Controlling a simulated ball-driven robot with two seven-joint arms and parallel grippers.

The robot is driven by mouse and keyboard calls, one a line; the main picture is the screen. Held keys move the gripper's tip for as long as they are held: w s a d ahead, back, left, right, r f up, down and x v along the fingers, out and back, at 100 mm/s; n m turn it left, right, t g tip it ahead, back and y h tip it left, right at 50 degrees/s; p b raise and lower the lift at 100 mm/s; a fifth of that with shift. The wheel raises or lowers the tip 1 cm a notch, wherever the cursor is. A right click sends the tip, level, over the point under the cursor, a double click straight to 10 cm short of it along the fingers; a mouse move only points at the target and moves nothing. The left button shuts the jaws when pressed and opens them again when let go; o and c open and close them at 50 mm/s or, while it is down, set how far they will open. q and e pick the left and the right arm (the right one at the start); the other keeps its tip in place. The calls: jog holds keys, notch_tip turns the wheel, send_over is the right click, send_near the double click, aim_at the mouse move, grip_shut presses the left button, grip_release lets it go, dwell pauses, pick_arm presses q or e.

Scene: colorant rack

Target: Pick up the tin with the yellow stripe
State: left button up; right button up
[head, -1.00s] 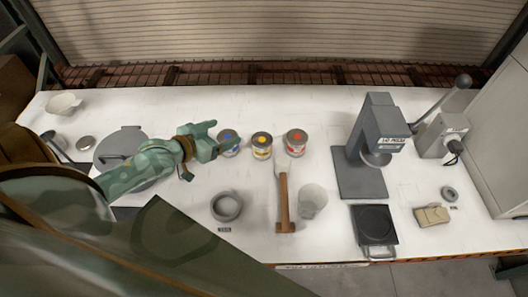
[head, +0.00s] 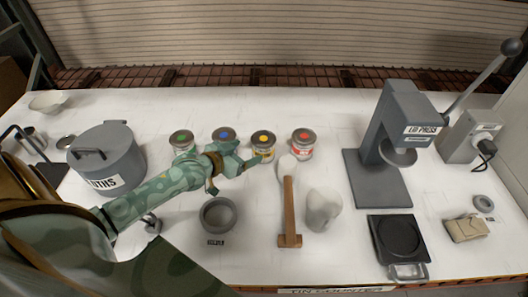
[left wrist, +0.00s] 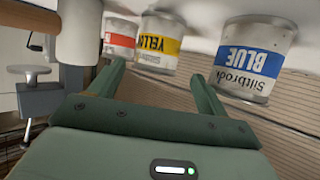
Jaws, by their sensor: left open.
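The tin with the yellow stripe (head: 263,144) stands upright on the white table, third from the left in a row of tins. In the left wrist view the yellow-striped tin (left wrist: 158,42) appears upside down, ahead of the space between my fingers. My left gripper (head: 248,163) is open and empty, at the near left side of the yellow tin. I cannot tell whether a finger touches it. The blue-striped tin (head: 224,135) is left of it, partly hidden by my gripper. The red-striped tin (head: 303,144) is right of it. My right gripper is not in view.
A green-marked tin (head: 182,141) stands at the row's left end. A mallet (head: 289,212), a whitish cup (head: 322,209) and a grey ring (head: 218,214) lie nearer. A lid press (head: 396,140) stands right; a grey pot (head: 118,150) stands left. The table behind the tins is clear.

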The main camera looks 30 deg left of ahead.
aim_at(255, 149)
pick_arm(q)
jog(key=b+x, duration=0.1)
jog(key=x, duration=0.6)
jog(key=shift+w+d+f+b, duration=0.2)
jog(key=shift+d+f+b, duration=0.1)
jog(key=shift+b, duration=0.1)
jog(key=shift+s+a+r, duration=0.1)
jog(key=shift+c, duration=0.4)
jog(key=c, duration=0.9)
